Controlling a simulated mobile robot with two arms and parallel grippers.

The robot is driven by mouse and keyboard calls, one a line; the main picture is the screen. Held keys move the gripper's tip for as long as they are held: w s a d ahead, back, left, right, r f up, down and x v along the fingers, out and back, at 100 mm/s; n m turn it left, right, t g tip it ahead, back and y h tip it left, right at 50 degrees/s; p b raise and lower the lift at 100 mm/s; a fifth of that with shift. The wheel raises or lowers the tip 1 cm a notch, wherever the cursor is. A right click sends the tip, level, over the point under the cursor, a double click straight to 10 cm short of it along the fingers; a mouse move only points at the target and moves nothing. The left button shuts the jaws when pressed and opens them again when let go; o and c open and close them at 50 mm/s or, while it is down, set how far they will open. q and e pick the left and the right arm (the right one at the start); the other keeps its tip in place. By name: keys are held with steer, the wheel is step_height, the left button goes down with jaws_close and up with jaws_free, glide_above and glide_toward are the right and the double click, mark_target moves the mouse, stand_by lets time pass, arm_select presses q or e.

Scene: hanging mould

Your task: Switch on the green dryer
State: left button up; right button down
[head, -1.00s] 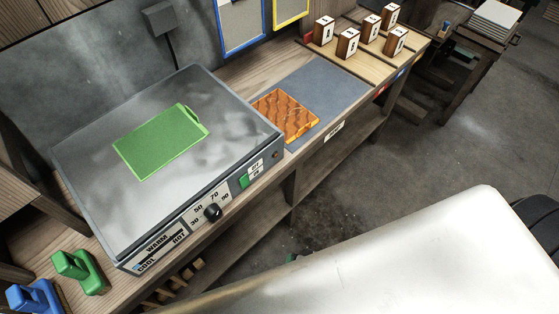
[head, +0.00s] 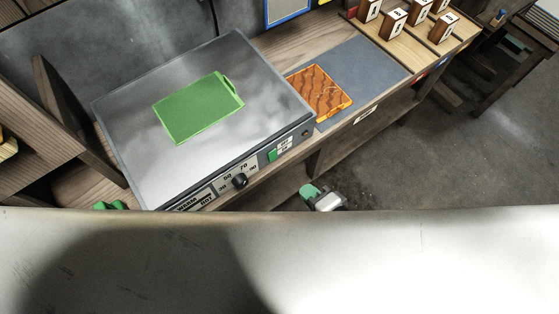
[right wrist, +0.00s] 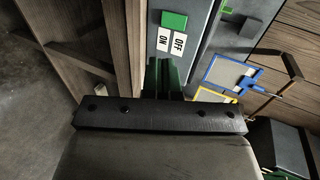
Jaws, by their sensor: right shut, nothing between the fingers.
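The dryer is a grey metal box with a broad flat top (head: 130,165) on the bench in the head view. A green mat (head: 198,108) lies on its top. Its front panel has a green switch (head: 272,155) beside ON and OFF labels, and a black knob (head: 239,181). In the right wrist view the green switch (right wrist: 174,20) and its labels are just ahead of the fingertips. My right gripper (head: 308,191) is shut and empty, in front of and below the panel, apart from the switch. Its green fingers (right wrist: 165,74) also show in the wrist view. My left gripper is not in view.
An orange patterned mat (head: 319,92) lies on a grey pad (head: 365,72) to the right of the dryer. Numbered wooden blocks (head: 393,23) stand farther right. A green object (head: 108,205) is partly hidden at lower left.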

mark_target(274, 159)
steer(key=x, duration=0.4)
steer(key=r+p+x, duration=0.1)
steer(key=x, duration=0.8)
steer(key=shift+w+a+r+p, duration=0.15)
steer(key=shift+w+p, duration=0.05)
steer(key=shift+p, duration=0.1)
